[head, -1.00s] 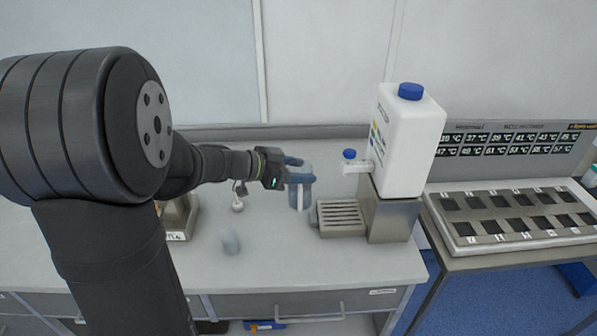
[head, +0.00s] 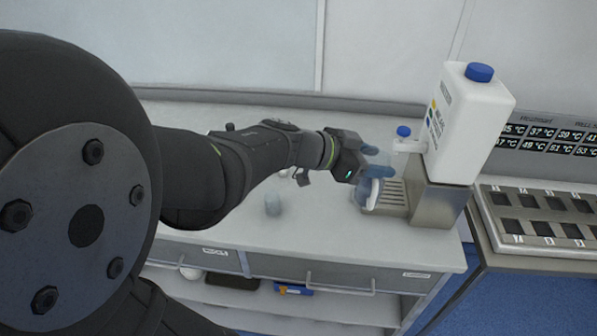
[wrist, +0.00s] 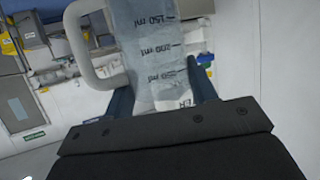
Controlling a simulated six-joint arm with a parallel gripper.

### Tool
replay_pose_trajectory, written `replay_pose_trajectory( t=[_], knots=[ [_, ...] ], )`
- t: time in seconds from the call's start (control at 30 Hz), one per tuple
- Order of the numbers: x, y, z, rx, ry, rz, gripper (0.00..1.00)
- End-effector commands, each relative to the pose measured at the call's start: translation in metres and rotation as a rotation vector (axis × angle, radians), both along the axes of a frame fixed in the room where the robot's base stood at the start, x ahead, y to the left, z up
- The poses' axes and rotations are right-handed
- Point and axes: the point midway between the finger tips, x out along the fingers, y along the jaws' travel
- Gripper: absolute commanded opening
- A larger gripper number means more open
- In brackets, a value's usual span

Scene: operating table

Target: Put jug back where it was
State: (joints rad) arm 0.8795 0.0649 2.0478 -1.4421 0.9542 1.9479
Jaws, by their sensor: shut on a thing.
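The jug (wrist: 158,60) is clear, with volume marks and a pale handle, and fills the upper middle of the wrist view. My gripper (wrist: 160,100) is shut on it, one finger on each side. In the head view my gripper (head: 377,163) holds the jug (head: 368,188) in front of the dispenser's slatted drip tray (head: 392,197). The fingers hide part of the jug there, and I cannot tell whether its base touches the counter.
A white canister (head: 468,125) with a blue cap stands on a metal stand (head: 440,204) just right of my gripper. A slotted heating plate (head: 535,215) is at the right.

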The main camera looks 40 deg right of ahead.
Motion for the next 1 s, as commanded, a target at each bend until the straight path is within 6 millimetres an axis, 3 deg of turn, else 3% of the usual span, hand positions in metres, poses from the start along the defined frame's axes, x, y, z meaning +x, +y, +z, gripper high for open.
replay_pose_trajectory(
  t=[0.6, 0.87, 1.0],
  knots=[
    [0.100, 0.004, -0.061, 0.003, 0.002, 0.004, 0.23],
    [0.114, 0.005, -0.072, 0.001, 0.001, 0.002, 0.23],
    [0.113, 0.005, -0.092, 0.003, 0.006, 0.003, 0.23]
  ],
)
